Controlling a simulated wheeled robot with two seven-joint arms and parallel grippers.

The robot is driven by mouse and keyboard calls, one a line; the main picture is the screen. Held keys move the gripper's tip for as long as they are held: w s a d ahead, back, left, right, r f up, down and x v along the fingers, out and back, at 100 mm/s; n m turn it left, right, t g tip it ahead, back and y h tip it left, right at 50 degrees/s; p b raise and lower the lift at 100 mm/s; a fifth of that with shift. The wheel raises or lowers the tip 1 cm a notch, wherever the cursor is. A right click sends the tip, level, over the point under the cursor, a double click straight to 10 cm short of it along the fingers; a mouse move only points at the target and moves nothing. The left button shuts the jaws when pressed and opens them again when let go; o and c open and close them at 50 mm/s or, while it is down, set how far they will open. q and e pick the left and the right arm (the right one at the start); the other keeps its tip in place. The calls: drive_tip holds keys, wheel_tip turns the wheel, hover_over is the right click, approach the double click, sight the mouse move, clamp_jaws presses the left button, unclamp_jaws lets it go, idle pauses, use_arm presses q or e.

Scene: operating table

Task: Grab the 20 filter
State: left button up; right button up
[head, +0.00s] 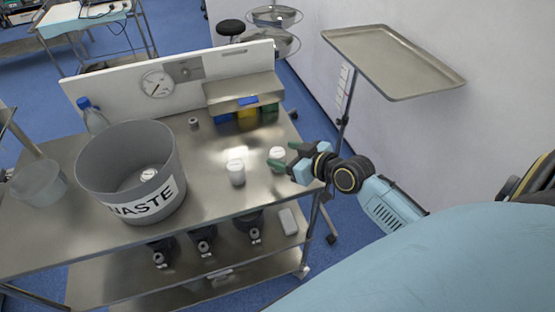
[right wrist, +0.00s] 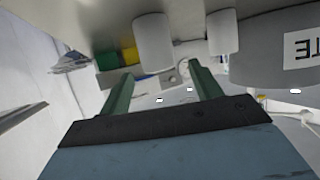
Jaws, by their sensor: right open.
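Two white cylindrical containers stand on the metal table: one nearer the middle (head: 236,173) and one at the right (head: 277,153). Any number on them is too small to read, so I cannot tell which is the 20 filter. My right gripper (head: 281,157) is open, its green fingers pointing left at the right container. In the right wrist view, the near container (right wrist: 153,42) lies ahead between the finger lines (right wrist: 162,82), and the other (right wrist: 222,32) is to its right. I cannot tell whether the fingers touch the near container. My left gripper is not in view.
A grey WASTE bin (head: 175,160) stands on the table (head: 215,203), with a white round item (head: 148,174) inside. A clear tub (head: 38,182), a blue-capped bottle (head: 95,118) and a shelf with coloured boxes (head: 246,112) are nearby. A tray stand (head: 393,62) is at the back right.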

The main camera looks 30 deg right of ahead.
sight(279, 153)
drive_tip(key=shift+x, duration=2.75)
drive_tip(key=shift+c, duration=0.3)
drive_tip(key=c, duration=1)
